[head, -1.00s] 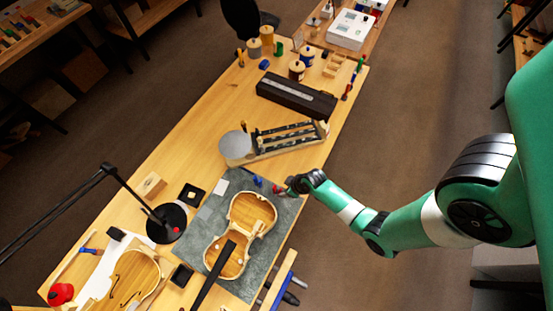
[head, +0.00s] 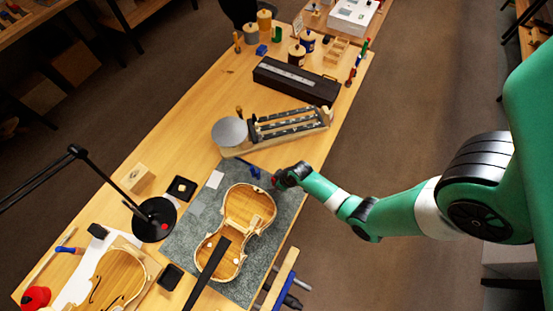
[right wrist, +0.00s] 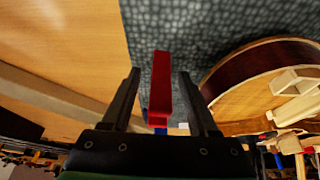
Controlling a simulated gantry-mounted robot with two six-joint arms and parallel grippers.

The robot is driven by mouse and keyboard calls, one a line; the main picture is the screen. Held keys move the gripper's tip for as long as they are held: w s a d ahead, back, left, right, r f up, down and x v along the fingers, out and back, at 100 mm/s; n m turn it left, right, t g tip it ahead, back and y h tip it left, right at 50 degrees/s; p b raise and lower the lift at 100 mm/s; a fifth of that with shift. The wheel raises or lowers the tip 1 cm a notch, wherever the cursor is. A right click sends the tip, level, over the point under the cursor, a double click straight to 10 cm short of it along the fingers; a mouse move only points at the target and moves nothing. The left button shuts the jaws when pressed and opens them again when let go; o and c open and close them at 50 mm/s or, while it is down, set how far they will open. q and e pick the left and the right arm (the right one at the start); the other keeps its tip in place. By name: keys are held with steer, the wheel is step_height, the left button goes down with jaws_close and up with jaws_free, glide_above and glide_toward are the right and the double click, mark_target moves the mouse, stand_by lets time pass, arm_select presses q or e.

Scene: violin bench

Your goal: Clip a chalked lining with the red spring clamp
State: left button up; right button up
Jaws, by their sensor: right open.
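The red spring clamp shows in the right wrist view (right wrist: 160,85) as a red bar between the two fingers, over the grey mat (head: 283,217). In the head view only a bit of red shows at my right gripper (head: 276,180). My right gripper, also in the right wrist view (right wrist: 163,100), is open, with visible gaps on both sides of the red clamp. The open violin body (head: 249,207) lies on the mat to the lower left of the gripper; its curved rim shows in the right wrist view. Chalk marks on its linings are too small to tell. My left gripper is out of view.
A blue piece (head: 254,172) lies on the mat left of the gripper. A long black bar (head: 207,275) crosses the violin body's lower part. A rack with a round grey plate (head: 229,132) stands behind. A black lamp (head: 154,219) stands left. Bare wood lies between.

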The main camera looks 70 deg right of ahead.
mark_target(274, 182)
steer(key=shift+r, duration=0.1)
jaws_close()
steer(key=shift+r, duration=0.1)
stand_by(0.3)
steer(key=shift+r+p, duration=0.35)
steer(key=shift+p, duration=0.15)
steer(key=p+v, duration=0.2)
steer(key=w+p+v, duration=0.1)
steer(key=p+v, duration=0.1)
steer(key=shift+s+a+r, duration=0.15)
steer(key=shift+a+r, duration=0.1)
steer(key=shift+r, duration=0.15)
steer(key=s+a+r+p, duration=0.6)
steer(key=s+a+r, duration=0.1)
steer(key=a, duration=0.3)
steer(key=shift+s+r, duration=0.3)
steer(key=shift+s, duration=0.4)
steer(key=shift+w, duration=0.1)
